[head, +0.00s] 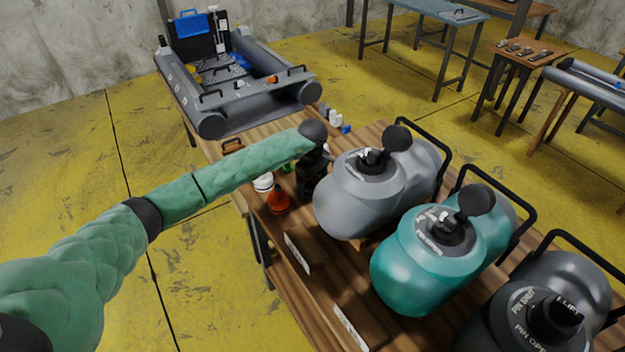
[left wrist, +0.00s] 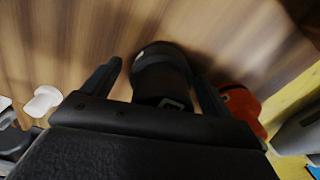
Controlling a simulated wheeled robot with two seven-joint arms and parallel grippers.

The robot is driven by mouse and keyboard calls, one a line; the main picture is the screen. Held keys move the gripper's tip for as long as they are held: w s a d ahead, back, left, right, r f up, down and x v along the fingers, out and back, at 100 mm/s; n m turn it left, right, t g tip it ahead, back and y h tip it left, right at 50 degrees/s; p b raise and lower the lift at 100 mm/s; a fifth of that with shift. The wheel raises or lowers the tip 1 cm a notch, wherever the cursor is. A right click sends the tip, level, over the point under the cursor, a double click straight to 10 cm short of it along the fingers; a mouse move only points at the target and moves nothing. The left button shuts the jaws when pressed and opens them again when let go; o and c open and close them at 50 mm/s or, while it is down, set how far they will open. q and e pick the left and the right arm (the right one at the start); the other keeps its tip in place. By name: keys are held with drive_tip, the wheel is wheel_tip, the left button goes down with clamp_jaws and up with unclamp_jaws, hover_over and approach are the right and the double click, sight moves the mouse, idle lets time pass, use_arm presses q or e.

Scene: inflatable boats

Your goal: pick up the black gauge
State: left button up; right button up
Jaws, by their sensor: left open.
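My left gripper (head: 309,180) points down at the wooden table, between the orange item and the grey tank in the head view. In the left wrist view my left gripper (left wrist: 158,76) is open, with one finger on each side of a dark round object, which looks like the black gauge (left wrist: 163,64). The gauge is on the wood, and its near part is hidden behind the gripper's body. I cannot tell if the fingers touch it. In the head view the gauge cannot be told apart from the dark gripper. My right gripper is not in view.
An orange item (head: 277,201) and a white one (head: 263,183) stand close to the left gripper. A grey tank (head: 345,205), a teal tank (head: 405,270) and a dark tank (head: 500,325) line the table (head: 290,285). A grey inflatable boat (head: 245,105) lies beyond.

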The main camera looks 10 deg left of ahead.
use_arm(q)
drive_tip(key=shift+c, duration=0.5)
drive_tip(key=c, duration=1)
